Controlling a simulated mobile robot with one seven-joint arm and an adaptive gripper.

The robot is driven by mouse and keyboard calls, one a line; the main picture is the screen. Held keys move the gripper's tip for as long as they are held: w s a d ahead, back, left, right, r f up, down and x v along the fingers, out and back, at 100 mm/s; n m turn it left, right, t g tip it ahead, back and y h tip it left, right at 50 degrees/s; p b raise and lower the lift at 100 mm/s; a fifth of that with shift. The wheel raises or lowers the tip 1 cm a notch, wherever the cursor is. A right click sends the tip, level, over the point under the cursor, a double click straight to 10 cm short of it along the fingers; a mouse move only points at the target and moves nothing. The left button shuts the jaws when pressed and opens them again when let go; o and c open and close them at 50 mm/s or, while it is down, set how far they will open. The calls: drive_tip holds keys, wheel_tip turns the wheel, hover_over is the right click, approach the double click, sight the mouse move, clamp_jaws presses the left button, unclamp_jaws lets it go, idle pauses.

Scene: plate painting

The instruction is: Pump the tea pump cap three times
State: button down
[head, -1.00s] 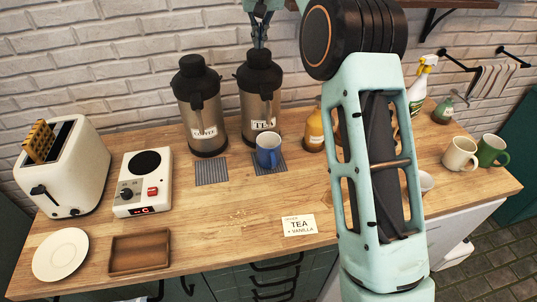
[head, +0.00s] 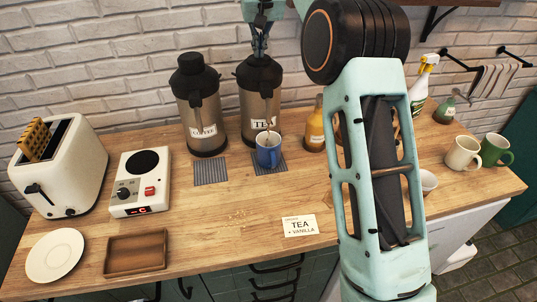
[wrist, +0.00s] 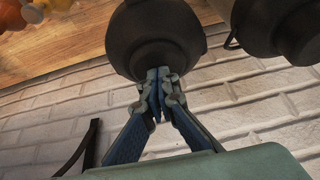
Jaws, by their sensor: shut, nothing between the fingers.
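The tea dispenser (head: 258,103), a steel pump flask with a black top and a TEA label, stands at the back of the counter. My gripper (head: 259,52) is shut and empty, with its fingertips down at the black pump cap (head: 259,68). The wrist view shows the closed fingers (wrist: 158,78) against the round dark cap (wrist: 158,50); exact contact is hard to tell. The cap looks pushed down. A blue mug (head: 268,152) stands on a grey mat (head: 270,169) under the tea spout. A thin dark streak shows above the mug, perhaps tea.
The coffee dispenser (head: 201,110) stands just left of the tea one. A vanilla bottle (head: 315,130) is to its right. A toaster (head: 75,170), hot plate (head: 140,184), plate (head: 55,255) and wooden tray (head: 137,252) are at left. An order card (head: 300,226) lies in front.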

drive_tip(key=shift+s+f, duration=0.1)
drive_tip(key=shift+f, duration=0.65)
drive_tip(key=shift+r, duration=0.15)
drive_tip(key=shift+r+p, duration=2.65)
drive_tip(key=shift+p, duration=0.05)
drive_tip(key=shift+f, duration=0.2)
